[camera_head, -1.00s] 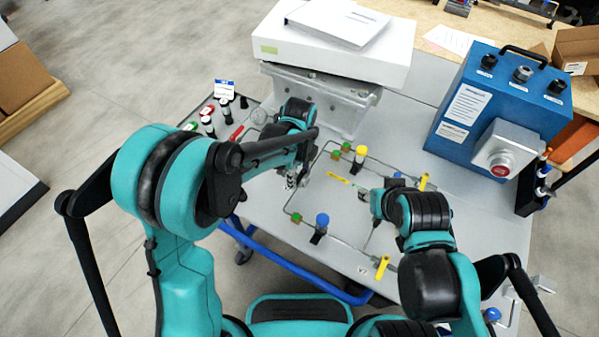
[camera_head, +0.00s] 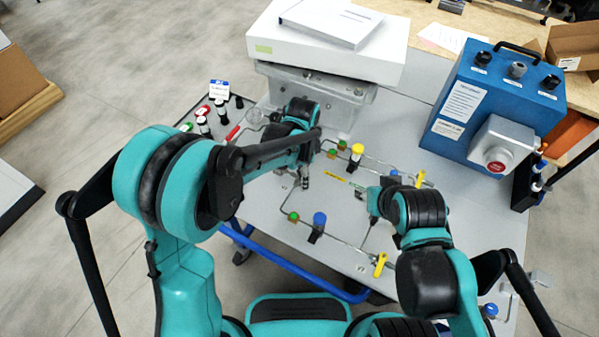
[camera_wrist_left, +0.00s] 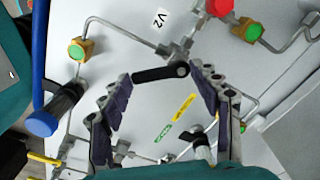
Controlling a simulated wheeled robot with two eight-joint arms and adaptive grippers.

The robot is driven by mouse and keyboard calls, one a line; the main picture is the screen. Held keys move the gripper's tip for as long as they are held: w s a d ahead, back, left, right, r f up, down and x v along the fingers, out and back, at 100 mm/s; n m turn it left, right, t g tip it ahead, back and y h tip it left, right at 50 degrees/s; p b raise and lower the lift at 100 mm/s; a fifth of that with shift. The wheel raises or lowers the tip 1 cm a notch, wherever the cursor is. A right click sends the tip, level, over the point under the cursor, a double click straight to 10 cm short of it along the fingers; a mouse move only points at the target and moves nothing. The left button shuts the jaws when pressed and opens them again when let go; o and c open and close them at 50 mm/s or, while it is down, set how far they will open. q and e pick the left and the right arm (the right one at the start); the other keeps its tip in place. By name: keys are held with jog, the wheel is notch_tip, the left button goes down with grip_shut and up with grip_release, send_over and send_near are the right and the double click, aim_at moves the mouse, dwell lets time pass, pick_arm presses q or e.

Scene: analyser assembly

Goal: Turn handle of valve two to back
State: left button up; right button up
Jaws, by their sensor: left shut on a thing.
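My left gripper (camera_head: 304,182) reaches over the middle of the tabletop with its fingers pointing down. In the left wrist view, the black handle of valve two (camera_wrist_left: 160,73) lies between the fingertips of my left gripper (camera_wrist_left: 160,76), which is shut on it. The handle's pivot end is by the right fingertip. The "V2" label (camera_wrist_left: 161,18) is on the white panel beyond the valve. In the head view the handle is hidden by my gripper and arm. My right gripper (camera_head: 374,202) is above the right part of the panel; its fingers are not clear.
Thin pipes join several valves, including yellow handles (camera_head: 380,264) and a blue-capped part (camera_head: 319,220). A white instrument (camera_head: 290,57) stands at the back and a blue box (camera_head: 500,95) at the right.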

pick_arm(q)
jog(key=n, duration=0.3)
jog(key=shift+w+d+n, duration=0.1)
jog(key=shift+d+n, duration=0.2)
jog(key=shift+d, duration=0.1)
jog(key=n, duration=0.3)
jog(key=shift+w+d+n, duration=0.25)
jog(key=shift+d+n, duration=0.05)
jog(key=shift+d, duration=0.05)
jog(key=n, duration=0.4)
jog(key=w+n, duration=0.1)
jog(key=n, duration=0.1)
jog(key=shift+w+d, duration=0.1)
jog(key=shift+d, duration=0.2)
jog(key=n, duration=0.2)
jog(key=w+n, duration=0.1)
jog(key=n, duration=0.4)
jog(key=shift+w+a+n, duration=0.1)
jog(key=shift+w+n, duration=0.2)
jog(key=n, duration=0.3)
jog(key=shift+w+a+n, duration=0.25)
jog(key=shift+w+n, duration=0.05)
jog(key=shift+w, duration=0.05)
jog(key=shift+w+a+n, duration=0.15)
jog(key=shift+n, duration=0.75)
jog(key=shift+w+a+n, duration=0.1)
jog(key=shift+n, duration=0.8)
